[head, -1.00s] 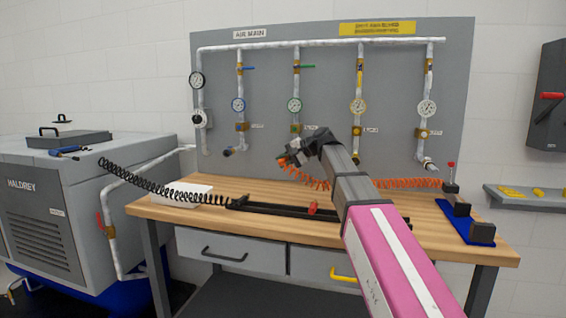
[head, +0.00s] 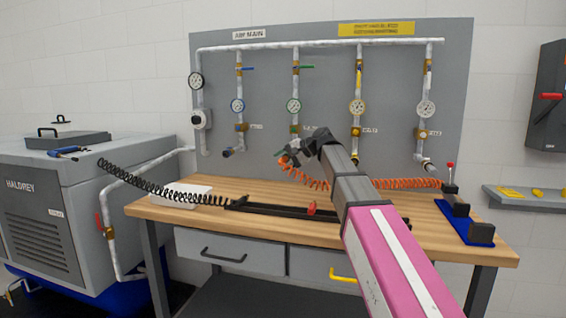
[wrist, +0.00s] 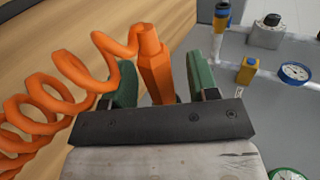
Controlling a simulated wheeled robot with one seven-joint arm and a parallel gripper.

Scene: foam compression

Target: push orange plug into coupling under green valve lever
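The orange plug (wrist: 154,75) sits between the green fingers of my gripper (wrist: 162,82) in the wrist view, with its orange coiled hose (wrist: 45,105) leading off to the left. In the head view my gripper (head: 284,155) is above the bench, in front of the panel. The green valve lever (head: 307,67) is on the middle pipe, above a green-rimmed gauge (head: 293,105) and a brass fitting (head: 295,129). The coupling below is mostly hidden by my gripper and wrist.
Neighbouring drops have a blue-rimmed gauge (head: 237,105) and a yellow-rimmed gauge (head: 357,106). The wooden bench (head: 190,222) carries a black coiled hose (head: 150,186), a black rail with a red part (head: 311,208) and a blue-based fixture (head: 481,234).

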